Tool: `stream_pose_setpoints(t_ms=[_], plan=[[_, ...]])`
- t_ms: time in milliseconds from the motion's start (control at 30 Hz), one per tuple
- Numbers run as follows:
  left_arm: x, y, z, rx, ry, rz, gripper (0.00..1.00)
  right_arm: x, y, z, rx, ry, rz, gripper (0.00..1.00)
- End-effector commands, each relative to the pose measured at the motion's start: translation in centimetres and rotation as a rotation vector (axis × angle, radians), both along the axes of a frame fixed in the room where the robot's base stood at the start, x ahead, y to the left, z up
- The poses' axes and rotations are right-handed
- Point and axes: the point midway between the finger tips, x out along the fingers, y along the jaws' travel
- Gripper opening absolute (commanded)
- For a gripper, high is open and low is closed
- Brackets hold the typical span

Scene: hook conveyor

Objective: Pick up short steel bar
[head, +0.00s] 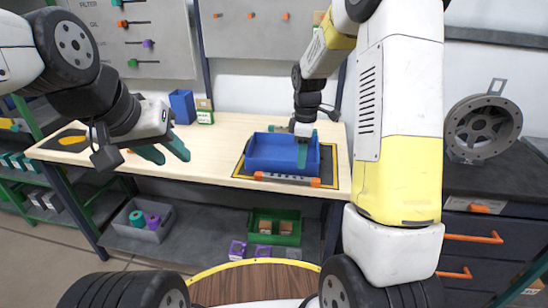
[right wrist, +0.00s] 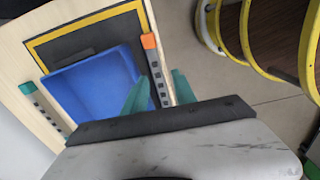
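A grey steel bar with orange ends (head: 287,180) lies along the front edge of the table, in front of a blue bin (head: 283,170). In the right wrist view this bar (right wrist: 157,76) shows between my right gripper's teal fingers, with a gap on each side. A second bar with a teal end (right wrist: 46,108) lies on the other side of the bin. I cannot tell which bar is the shorter. My right gripper (head: 303,160) points down over the bin's front area, open; its height above the bar is unclear. My left gripper (head: 173,158) is open and empty over the table's left part.
The bin stands on a black mat with a yellow border (right wrist: 42,41). A small blue container (head: 182,106) and a small box (head: 205,112) stand at the back of the table (head: 222,150). A grey bin (head: 140,228) and a green crate (head: 276,213) sit on the shelf below.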

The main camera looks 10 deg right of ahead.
Motion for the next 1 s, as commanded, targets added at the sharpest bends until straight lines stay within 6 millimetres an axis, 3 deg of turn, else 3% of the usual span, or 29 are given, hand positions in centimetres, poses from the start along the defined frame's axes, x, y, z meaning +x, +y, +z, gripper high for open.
stream_pose_setpoints(t_ms=[633,967,1000], plan=[[0.0,0.0,0.0,0.000,0.000,0.000,0.36,0.5,0.0,-7.7,-0.004,0.011,0.022,0.33],[0.0,0.0,0.0,0.000,0.000,0.000,0.36,0.6,-0.1,-8.4,-0.004,0.007,0.021,0.33],[0.0,0.0,0.0,0.000,0.000,0.000,0.36,0.6,-0.1,-8.4,-0.004,0.007,0.021,0.25]])
